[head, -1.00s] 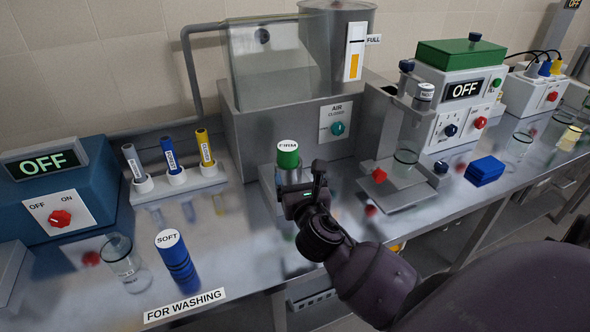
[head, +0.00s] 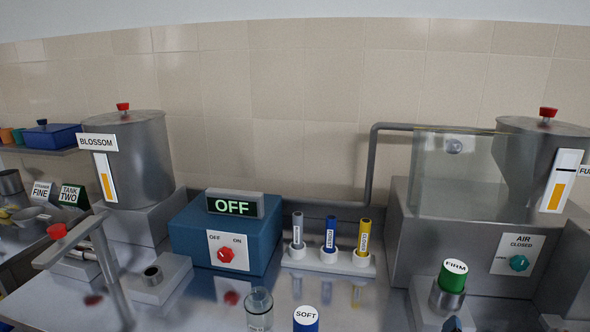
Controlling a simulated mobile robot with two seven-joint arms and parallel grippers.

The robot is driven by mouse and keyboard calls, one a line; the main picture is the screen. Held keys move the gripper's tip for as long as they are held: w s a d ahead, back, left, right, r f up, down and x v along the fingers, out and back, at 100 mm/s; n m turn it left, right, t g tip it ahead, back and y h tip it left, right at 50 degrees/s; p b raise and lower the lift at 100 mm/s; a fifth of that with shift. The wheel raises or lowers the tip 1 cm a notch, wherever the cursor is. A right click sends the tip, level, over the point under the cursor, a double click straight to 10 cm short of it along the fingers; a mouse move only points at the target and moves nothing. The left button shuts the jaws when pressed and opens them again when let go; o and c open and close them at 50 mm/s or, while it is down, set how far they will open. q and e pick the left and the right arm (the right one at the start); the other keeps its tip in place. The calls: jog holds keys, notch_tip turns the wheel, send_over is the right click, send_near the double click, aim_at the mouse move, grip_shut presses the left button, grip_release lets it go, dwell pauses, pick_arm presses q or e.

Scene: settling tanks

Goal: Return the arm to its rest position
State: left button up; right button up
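The FIRM jar stands upright in a grey metal holder (head: 446,300) in front of the tank on the right. My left gripper is not in view.
A clear beaker (head: 259,310) and the blue SOFT jar (head: 306,319) stand at the front. Behind are a blue box (head: 222,235) reading OFF, a rack (head: 330,262) of three tubes, and the BLOSSOM tank (head: 130,160). A grey stand (head: 110,270) rises at left.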

jog(key=s+a+f+m+g+y, duration=0.3)
jog(key=s+f+m+g, duration=0.2)
jog(key=s+m, duration=0.65)
jog(key=s+a+f+m+g+y, duration=0.3)
jog(key=s+f+m+g, duration=0.15)
jog(key=s+m, duration=0.75)
jog(key=w+f+t+y, duration=0.1)
jog(key=w+f+t, duration=0.6)
jog(key=f, duration=0.3)
jog(key=shift+w+f, duration=0.2)
jog(key=shift+w, duration=0.55)
